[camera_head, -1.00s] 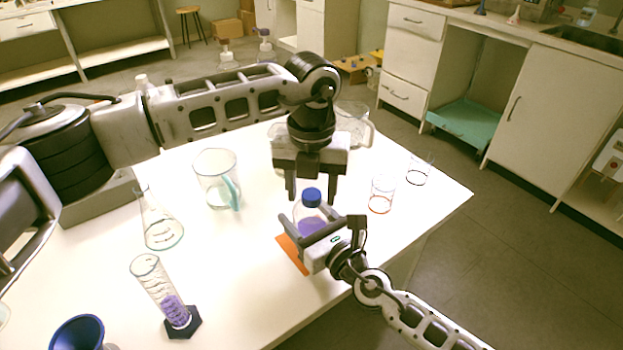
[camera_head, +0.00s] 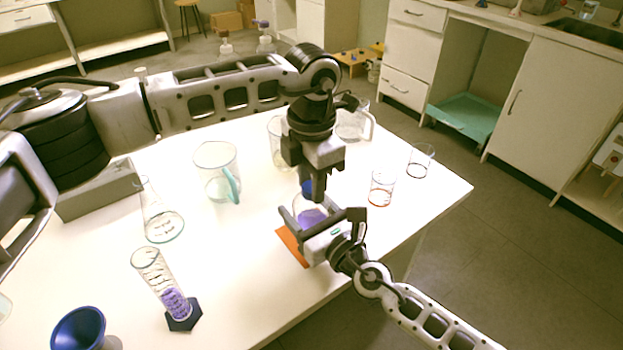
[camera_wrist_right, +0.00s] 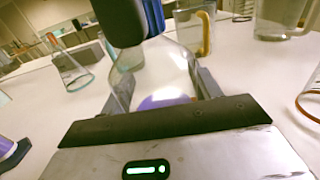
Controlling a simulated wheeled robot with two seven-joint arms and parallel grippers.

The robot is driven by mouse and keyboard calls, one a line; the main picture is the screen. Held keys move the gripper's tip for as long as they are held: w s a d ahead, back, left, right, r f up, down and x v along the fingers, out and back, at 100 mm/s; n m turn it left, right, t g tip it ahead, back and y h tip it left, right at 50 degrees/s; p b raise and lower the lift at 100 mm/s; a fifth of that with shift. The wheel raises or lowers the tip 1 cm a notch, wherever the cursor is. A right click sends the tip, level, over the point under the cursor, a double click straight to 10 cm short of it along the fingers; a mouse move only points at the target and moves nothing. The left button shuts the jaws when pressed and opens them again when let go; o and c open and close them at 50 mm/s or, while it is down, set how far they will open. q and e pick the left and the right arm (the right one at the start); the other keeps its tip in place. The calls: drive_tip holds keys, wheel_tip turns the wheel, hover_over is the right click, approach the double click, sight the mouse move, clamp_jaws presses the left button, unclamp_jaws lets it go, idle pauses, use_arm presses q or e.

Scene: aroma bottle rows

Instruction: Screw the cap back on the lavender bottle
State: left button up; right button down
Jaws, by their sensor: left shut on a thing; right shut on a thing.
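The lavender bottle (camera_head: 311,216) is clear glass with purple liquid and stands upright on an orange mat (camera_head: 291,245) near the table's front edge. Its blue cap (camera_head: 306,188) sits at the mouth, mostly hidden by my left gripper. My left gripper (camera_head: 312,192) points straight down from above and is shut on the cap. My right gripper (camera_head: 322,222) is shut around the bottle's body from the front right. In the right wrist view the bottle (camera_wrist_right: 162,80) stands between the fingers, and the blue cap (camera_wrist_right: 153,15) shows beside the dark left fingers.
A beaker with a teal handle (camera_head: 218,172), a flask (camera_head: 161,220), a graduated cylinder with purple liquid (camera_head: 165,285) and a blue funnel (camera_head: 79,329) stand to the left. Two small beakers, one orange-rimmed (camera_head: 381,188) and one dark-rimmed (camera_head: 420,161), stand right.

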use_arm(q)
drive_tip(key=shift+m, duration=0.7)
drive_tip(key=o, duration=1.2)
wheel_tip(320, 180, up, 12)
drive_tip(key=shift+r, duration=0.1)
use_arm(e)
drive_tip(key=shift+c, duration=1.3)
unclamp_jaws()
